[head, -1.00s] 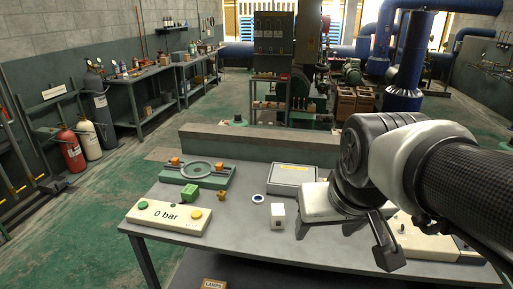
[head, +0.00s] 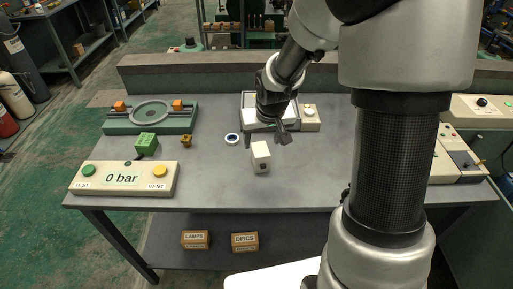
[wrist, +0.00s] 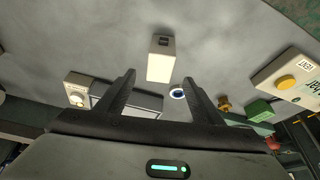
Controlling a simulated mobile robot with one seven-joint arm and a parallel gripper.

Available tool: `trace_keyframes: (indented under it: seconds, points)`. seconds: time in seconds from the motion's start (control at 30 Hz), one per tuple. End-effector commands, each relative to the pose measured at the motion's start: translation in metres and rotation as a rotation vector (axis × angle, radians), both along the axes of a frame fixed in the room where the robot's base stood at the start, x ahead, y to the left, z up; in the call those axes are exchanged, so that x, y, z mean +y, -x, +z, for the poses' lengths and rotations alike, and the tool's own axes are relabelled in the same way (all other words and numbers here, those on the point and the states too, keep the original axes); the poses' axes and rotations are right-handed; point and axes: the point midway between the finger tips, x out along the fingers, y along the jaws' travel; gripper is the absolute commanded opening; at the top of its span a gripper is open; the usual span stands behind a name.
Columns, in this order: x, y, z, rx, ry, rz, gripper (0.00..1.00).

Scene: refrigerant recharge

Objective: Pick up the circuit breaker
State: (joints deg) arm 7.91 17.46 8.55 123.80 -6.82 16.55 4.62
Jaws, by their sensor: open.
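The circuit breaker appears to be the small white block (head: 260,156) with a dark mark on its front, standing on the grey table (head: 310,178) near the middle. In the wrist view the white block (wrist: 161,60) lies just beyond the fingertips, roughly centred between them. My gripper (head: 267,139) is open and empty, pointing down just behind and above the block in the head view. Its two fingers (wrist: 159,80) show apart in the wrist view, with the block not between them.
A blue-and-white ring (head: 232,139) and a brass fitting (head: 186,140) lie left of the block. Further left are a green block (head: 146,142), the 0 bar panel (head: 122,178) and a green fixture (head: 121,124). A shallow grey-white case (head: 248,104) is behind my gripper. Table in front is clear.

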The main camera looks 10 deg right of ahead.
Motion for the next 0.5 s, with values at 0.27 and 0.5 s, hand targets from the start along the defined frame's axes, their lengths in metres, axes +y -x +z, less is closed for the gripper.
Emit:
trace_keyframes:
  seconds: [0.27,0.5]
  points:
    - [0.0,-0.014,-0.036,0.0,0.0,0.001,0.61]
    - [0.0,-0.016,-0.06,0.004,0.0,-0.001,0.61]
